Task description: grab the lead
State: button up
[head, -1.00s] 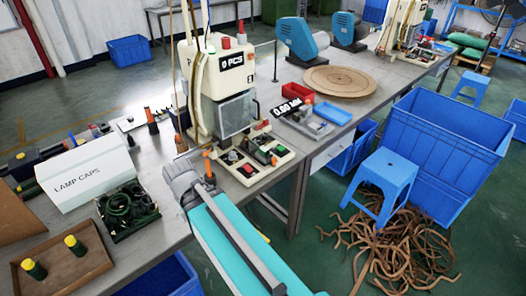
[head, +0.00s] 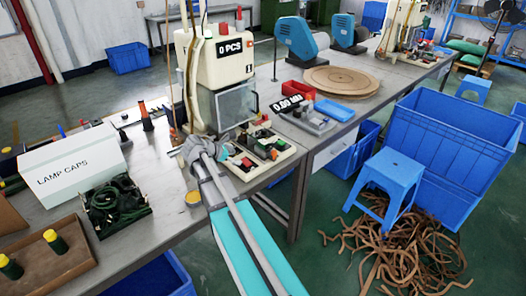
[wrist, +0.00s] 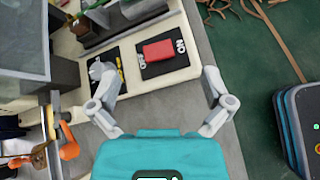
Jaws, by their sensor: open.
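Dark green leads (head: 118,203) lie coiled in a black tray on the bench, left of the moulding machine in the head view. I cannot tell which single lead is meant. My gripper (head: 199,146) is to the right of that tray, at the front of the machine. In the wrist view my gripper (wrist: 155,72) is open, its two grey fingers spread wide above the machine's control panel. Nothing is between the fingertips. A red switch (wrist: 163,51) on a black ON/OFF plate shows beyond them. The leads do not show in the wrist view.
The cream moulding machine (head: 218,60) stands close behind my gripper. A white LAMP CAPS box (head: 70,168) and a brown tray (head: 72,262) are at the left. A small yellow-topped round item (head: 193,198) sits near the bench edge.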

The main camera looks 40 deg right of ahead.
aim_at(263, 142)
jog(key=shift+w+d+r+n+h+b, duration=0.15)
jog(key=shift+w+d+n+h+b, duration=0.25)
jog(key=shift+d+n, duration=0.4)
jog(key=shift+w+d+r+n+h+b, duration=0.15)
jog(key=shift+w+d+n+h, duration=0.35)
jog(key=shift+d, duration=0.45)
jog(key=shift+w+d+r+n+h+b, duration=0.15)
jog(key=shift+w+d+n+h+b, duration=0.2)
jog(key=shift+d+n, duration=0.45)
jog(key=shift+d, duration=0.2)
jog(key=b+x, duration=0.3)
jog(key=x, duration=0.5)
jog(key=shift+a+f, duration=0.1)
jog(key=shift+f, duration=0.05)
jog(key=shift+d, duration=0.25)
jog(key=shift+b+x, duration=1)
jog(key=shift+x, duration=1.6)
